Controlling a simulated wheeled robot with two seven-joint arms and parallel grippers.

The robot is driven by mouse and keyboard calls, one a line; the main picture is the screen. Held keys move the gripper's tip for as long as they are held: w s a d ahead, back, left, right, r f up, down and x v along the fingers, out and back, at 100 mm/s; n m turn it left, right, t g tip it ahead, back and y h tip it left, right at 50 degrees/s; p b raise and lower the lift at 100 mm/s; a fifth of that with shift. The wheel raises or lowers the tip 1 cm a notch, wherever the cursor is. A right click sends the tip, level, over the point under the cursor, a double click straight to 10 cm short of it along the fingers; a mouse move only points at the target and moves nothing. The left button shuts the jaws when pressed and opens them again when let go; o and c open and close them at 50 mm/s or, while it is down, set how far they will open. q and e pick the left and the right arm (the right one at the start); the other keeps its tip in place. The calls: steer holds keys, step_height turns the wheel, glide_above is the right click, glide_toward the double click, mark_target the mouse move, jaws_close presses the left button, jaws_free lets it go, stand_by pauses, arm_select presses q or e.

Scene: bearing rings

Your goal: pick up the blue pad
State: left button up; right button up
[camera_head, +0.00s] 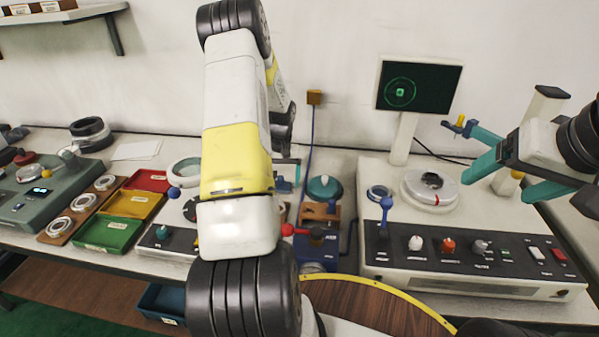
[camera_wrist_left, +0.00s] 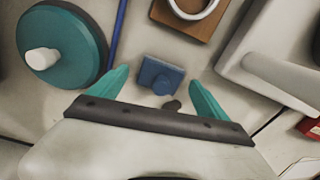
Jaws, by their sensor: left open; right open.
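The blue pad (camera_wrist_left: 160,76) is a small blue block on the pale table. In the left wrist view it lies just beyond and between the two teal fingers of my left gripper (camera_wrist_left: 160,90), which is open and empty. In the head view the blue pad (camera_head: 284,185) shows only in part beside my left forearm, which hides most of that gripper. My right gripper (camera_head: 496,186) is open, with teal fingers, above the right end of the white console; I see nothing held in it.
A teal disc with a white knob (camera_wrist_left: 66,47), a blue cable (camera_wrist_left: 116,38) and a wooden block (camera_wrist_left: 188,26) with a ring lie close around the pad. The white console (camera_head: 470,262) stands right. Coloured bins (camera_head: 108,234) and bearing rings stand left.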

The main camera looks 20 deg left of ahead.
mark_target(281, 177)
arm_select(q)
steer(key=shift+c, duration=0.2)
steer(key=c, duration=1.4)
step_height(281, 177, up, 10)
steer(key=o, duration=0.6)
steer(key=c, duration=0.5)
steer(key=shift+o, duration=0.2)
steer(key=shift+d, duration=0.1)
